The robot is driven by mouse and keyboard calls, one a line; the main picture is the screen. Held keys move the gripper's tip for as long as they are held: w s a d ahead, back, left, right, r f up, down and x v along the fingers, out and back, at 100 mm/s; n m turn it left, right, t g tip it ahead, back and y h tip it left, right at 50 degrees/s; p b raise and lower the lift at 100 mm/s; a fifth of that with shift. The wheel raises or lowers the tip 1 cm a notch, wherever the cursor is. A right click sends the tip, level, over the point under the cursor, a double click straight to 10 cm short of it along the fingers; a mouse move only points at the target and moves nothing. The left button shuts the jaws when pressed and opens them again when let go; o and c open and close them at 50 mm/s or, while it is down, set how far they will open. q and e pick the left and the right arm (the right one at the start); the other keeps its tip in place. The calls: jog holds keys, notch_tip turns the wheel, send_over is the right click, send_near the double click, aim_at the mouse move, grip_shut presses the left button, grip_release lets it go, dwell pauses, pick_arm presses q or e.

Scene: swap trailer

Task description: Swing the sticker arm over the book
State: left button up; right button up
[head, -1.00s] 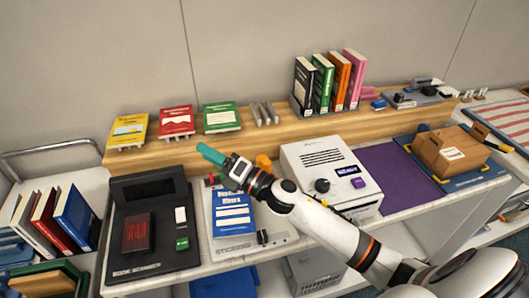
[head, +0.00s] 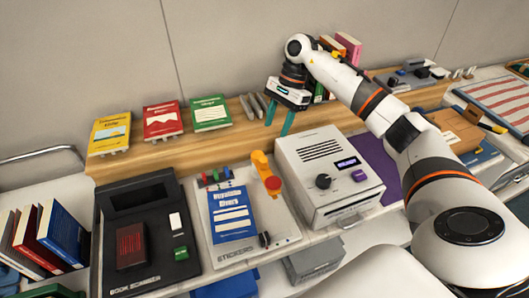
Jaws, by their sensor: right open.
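The blue book (head: 231,213) lies flat on the pale sticker station (head: 285,226), marked "STICKERS". The sticker arm, an orange and yellow piece (head: 265,172), stands at the station's back right, beside the book and not over it. My right gripper (head: 281,122) is open with its teal fingers pointing down. My left gripper is out of view.
A black book scanner (head: 150,238) stands left of the station, and a white boxy machine (head: 327,172) stands right. Yellow, red and green books (head: 211,113) rest on the wooden shelf (head: 160,153) behind. My right arm crosses above the machine and shelf.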

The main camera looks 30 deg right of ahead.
aim_at(265, 159)
jog(key=p+x, duration=0.3)
jog(key=x, duration=0.6)
jog(key=shift+a, duration=0.2)
jog(key=shift+p+x, duration=0.4)
jog(key=shift+x, duration=0.45)
jog(key=shift+c, duration=0.6)
